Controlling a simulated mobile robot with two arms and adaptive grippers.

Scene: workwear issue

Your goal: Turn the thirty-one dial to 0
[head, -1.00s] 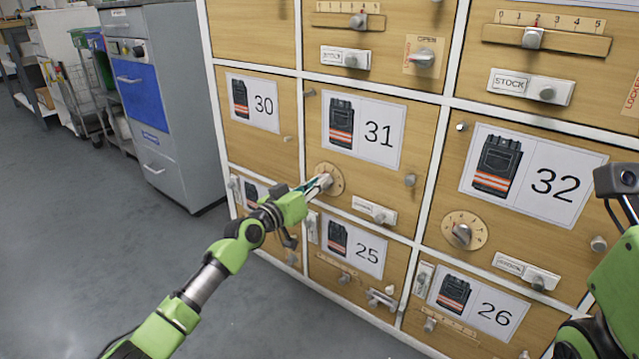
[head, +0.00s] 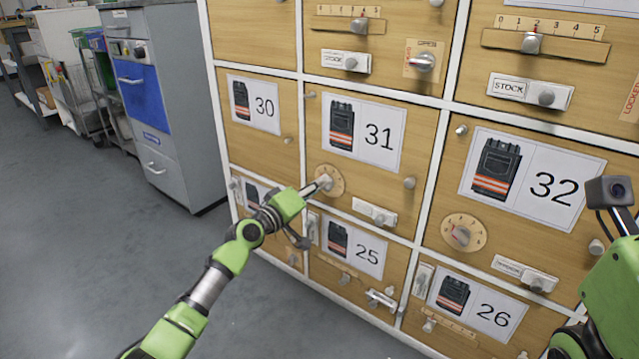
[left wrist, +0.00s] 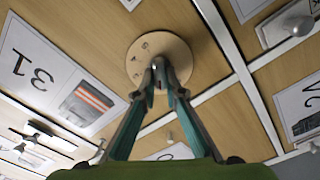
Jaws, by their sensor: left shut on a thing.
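The thirty-one dial (head: 338,183) is a round tan disc with a small knob, on the wooden door below the card marked 31 (head: 378,135). My left gripper (head: 322,184) reaches the dial from the lower left. In the left wrist view its two teal fingers (left wrist: 158,70) are closed on the dial's knob, which they mostly hide. The knob's pointing direction cannot be told. My right arm shows at the right edge, its fingers out of view.
A similar dial (head: 463,233) sits on door 32 to the right. A stock slider plate (head: 374,211) and a small round knob (head: 409,183) are near the thirty-one dial. Door 25 (head: 352,250) lies below. Open floor (head: 90,250) is at the left, before a grey cabinet (head: 185,110).

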